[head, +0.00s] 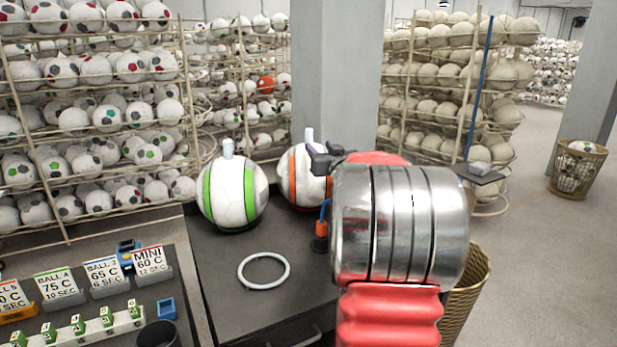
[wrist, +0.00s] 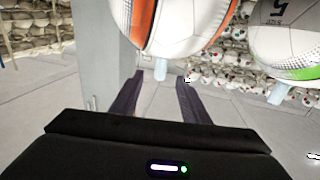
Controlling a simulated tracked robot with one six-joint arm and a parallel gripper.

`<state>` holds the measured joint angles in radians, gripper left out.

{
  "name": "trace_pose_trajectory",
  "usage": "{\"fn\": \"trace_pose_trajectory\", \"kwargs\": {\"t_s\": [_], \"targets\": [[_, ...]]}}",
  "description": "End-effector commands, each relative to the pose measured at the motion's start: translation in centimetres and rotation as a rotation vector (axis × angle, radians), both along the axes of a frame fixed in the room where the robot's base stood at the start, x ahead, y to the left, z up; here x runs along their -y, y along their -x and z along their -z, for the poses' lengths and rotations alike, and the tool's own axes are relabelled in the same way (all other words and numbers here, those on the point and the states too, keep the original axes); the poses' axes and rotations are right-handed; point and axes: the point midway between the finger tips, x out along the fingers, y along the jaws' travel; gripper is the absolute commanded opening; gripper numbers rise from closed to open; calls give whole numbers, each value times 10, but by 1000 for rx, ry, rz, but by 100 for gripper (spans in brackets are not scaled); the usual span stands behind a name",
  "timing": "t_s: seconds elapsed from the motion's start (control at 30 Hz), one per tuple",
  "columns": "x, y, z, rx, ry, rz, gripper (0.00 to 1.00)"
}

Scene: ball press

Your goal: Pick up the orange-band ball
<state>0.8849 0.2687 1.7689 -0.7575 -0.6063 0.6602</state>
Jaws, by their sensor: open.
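The orange-band ball (head: 298,172) is white with orange stripes and a pale peg (head: 309,135) on top. It sits on the dark table, partly hidden behind my arm. My gripper (head: 322,158) is in front of its right side in the head view. In the wrist view, which looks inverted, the orange-band ball (wrist: 172,25) fills the top and its peg (wrist: 160,69) points down. The peg appears between the tips of my open gripper (wrist: 159,78). I cannot tell whether they touch. Nothing is held.
A green-band ball (head: 232,192) with a peg stands close to the left. A white ring (head: 264,271) lies on the bare front of the table (head: 225,325). Ball racks (head: 90,120) and a grey pillar (head: 336,80) stand behind. A wicker basket (head: 468,300) is at right.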

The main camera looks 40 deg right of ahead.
Motion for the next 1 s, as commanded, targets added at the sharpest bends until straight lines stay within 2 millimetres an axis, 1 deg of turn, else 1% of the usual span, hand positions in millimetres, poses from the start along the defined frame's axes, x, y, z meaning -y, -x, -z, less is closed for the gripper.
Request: {"fn": "trace_pose_trajectory", "kwargs": {"t_s": [0.03, 0.1, 0.2, 0.3, 0.6, 0.73, 0.87, 1.0], "targets": [[3, -7, 1, 0, 0, -1, 42], [7, -14, 0, 0, 0, -1, 42], [11, -22, 0, 0, 0, -1, 42], [13, -25, 0, 0, 0, 0, 42], [13, -25, 0, 0, 0, 0, 42], [15, -30, 0, 0, 0, 0, 42], [21, -42, 0, 0, 0, 1, 42], [28, -59, 0, 0, 0, 0, 42]]}}
